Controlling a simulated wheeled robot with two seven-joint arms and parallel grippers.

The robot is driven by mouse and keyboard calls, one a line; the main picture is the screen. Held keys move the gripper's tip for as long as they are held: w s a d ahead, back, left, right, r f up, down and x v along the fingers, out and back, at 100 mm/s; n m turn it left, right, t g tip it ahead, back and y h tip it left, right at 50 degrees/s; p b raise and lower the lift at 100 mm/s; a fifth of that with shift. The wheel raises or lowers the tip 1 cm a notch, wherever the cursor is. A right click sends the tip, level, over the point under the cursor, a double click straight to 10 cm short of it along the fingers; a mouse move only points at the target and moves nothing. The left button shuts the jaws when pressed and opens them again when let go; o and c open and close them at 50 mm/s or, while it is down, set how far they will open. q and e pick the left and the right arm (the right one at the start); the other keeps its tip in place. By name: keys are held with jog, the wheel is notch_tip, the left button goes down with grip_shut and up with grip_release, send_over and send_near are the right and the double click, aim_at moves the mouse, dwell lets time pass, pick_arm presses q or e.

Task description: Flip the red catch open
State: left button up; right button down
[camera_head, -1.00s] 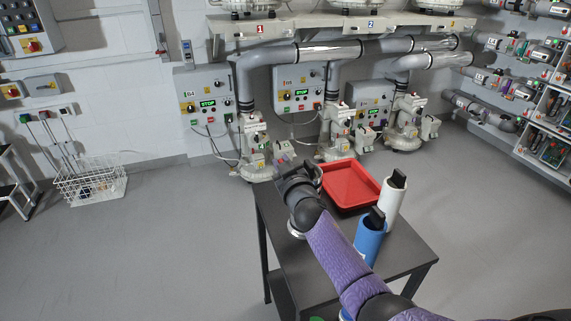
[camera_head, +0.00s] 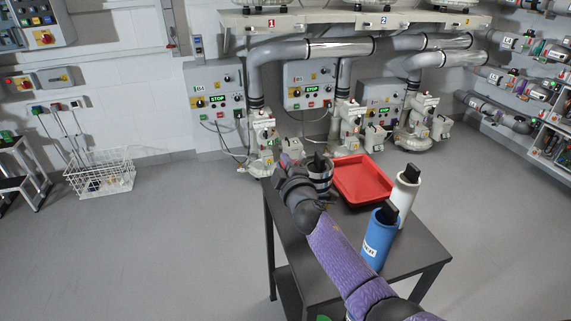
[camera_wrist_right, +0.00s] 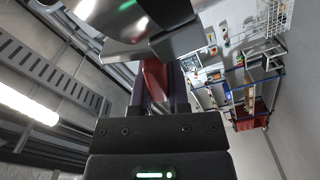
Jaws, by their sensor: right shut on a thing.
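My right gripper (camera_head: 284,161) is beside the leftmost blower (camera_head: 262,140), just past the table's far left corner. In the right wrist view its purple fingers (camera_wrist_right: 155,86) are shut on a red piece (camera_wrist_right: 153,76), which looks like the red catch. The piece lies under a shiny metal body (camera_wrist_right: 135,30) that fills the top of that view. My gripper hides most of the catch, so I cannot tell its angle. In the head view the catch itself cannot be made out. My left gripper is not in view.
The dark table (camera_head: 334,232) holds a red tray (camera_head: 362,181), a blue tube (camera_head: 379,238), a white tube (camera_head: 404,192) and a black-topped container (camera_head: 320,172) right next to my wrist. Control boxes (camera_head: 214,90) hang on the wall behind.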

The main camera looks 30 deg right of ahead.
jog(key=shift+f+n, duration=0.2)
jog(key=shift+n, duration=0.4)
jog(key=c, duration=0.6)
grip_release()
jog(key=p+v, duration=0.2)
jog(key=v, duration=0.8)
jog(key=shift+a+f, duration=0.1)
